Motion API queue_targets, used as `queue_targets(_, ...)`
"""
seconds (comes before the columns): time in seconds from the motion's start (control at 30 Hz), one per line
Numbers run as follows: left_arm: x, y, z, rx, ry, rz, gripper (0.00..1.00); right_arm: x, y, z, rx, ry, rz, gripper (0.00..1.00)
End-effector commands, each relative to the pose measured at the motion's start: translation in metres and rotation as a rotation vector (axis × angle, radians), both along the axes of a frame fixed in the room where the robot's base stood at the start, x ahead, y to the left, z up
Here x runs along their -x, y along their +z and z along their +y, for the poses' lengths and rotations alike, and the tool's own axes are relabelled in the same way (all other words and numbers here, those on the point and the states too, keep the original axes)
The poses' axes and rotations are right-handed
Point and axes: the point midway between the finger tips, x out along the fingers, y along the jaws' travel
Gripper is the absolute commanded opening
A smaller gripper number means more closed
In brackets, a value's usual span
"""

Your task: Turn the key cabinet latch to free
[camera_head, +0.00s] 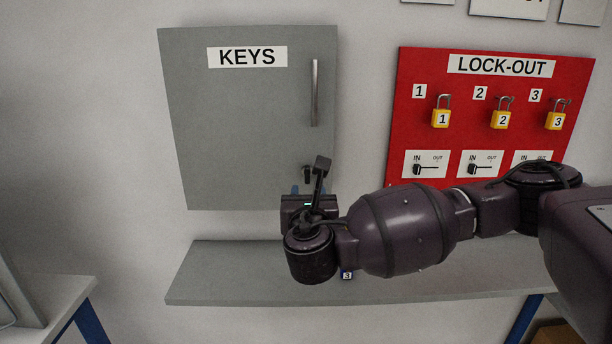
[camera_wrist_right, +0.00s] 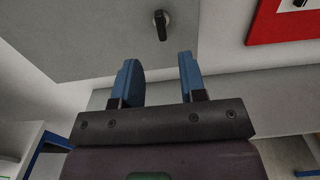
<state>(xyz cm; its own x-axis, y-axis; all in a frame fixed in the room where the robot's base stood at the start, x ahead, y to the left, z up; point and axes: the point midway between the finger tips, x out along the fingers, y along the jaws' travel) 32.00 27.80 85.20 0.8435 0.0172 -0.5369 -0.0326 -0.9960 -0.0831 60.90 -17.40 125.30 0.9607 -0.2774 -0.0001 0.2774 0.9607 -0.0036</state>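The grey key cabinet (camera_head: 240,130) hangs on the wall, labelled KEYS, with its door shut and a vertical bar handle (camera_head: 315,92) at the upper right. Its small black latch (camera_head: 307,174) is low on the right side of the door, partly hidden by my right wrist in the head view. In the right wrist view the latch (camera_wrist_right: 160,25) shows whole, its lever hanging roughly downward. My right gripper (camera_wrist_right: 161,75) is open and empty, its two blue fingers apart, just below the latch and not touching it. My left gripper is not in view.
A red LOCK-OUT board (camera_head: 390,150) with yellow padlocks hangs to the right. The wall left of the cabinet is clear.

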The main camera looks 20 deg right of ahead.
Motion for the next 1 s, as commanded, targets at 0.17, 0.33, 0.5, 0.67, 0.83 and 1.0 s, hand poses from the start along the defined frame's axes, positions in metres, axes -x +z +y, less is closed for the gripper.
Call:
queue_targets(0.17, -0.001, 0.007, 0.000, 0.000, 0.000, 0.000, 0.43, -0.031, 0.002, -0.010, 0.001, -0.004, 0.000, 0.38)
queue_targets(0.33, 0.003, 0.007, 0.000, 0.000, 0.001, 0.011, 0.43, -0.057, 0.002, -0.017, 0.000, -0.002, 0.000, 0.38)
queue_targets(0.5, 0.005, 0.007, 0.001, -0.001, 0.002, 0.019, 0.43, -0.075, 0.001, -0.022, -0.001, -0.001, 0.000, 0.38)
queue_targets(0.67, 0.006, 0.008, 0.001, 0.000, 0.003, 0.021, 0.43, -0.082, 0.000, -0.024, -0.002, -0.001, -0.001, 0.38)
queue_targets(0.83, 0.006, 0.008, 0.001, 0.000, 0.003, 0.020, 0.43, -0.083, 0.000, -0.024, -0.003, 0.001, 0.000, 0.38)
queue_targets(1.0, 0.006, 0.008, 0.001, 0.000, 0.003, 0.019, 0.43, -0.083, 0.000, -0.024, -0.003, 0.000, 0.000, 0.31)
